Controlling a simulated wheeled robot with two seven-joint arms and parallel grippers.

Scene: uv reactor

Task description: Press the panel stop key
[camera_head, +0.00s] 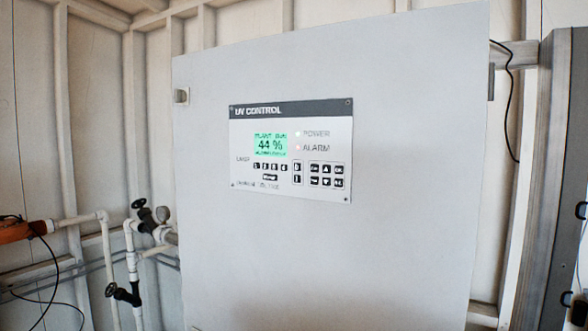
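The white UV control panel (291,190) is on the front of a large pale grey cabinet (330,260), in the middle of the view. Its green screen (270,145) shows 44 %. Small black keys sit below the screen: a row of several (270,167), a wider key (270,178) under it, two stacked keys (297,172), and a block of several keys (327,175) at the right. The key labels are too small to read, so I cannot tell which is the stop key. Neither of my grippers is in view.
White pipes with black valve handles (144,212) stand left of the cabinet. An orange object (22,231) with a dark cable is at the left edge. A dark grey upright cabinet (556,180) stands at the right. Nothing blocks the panel's front.

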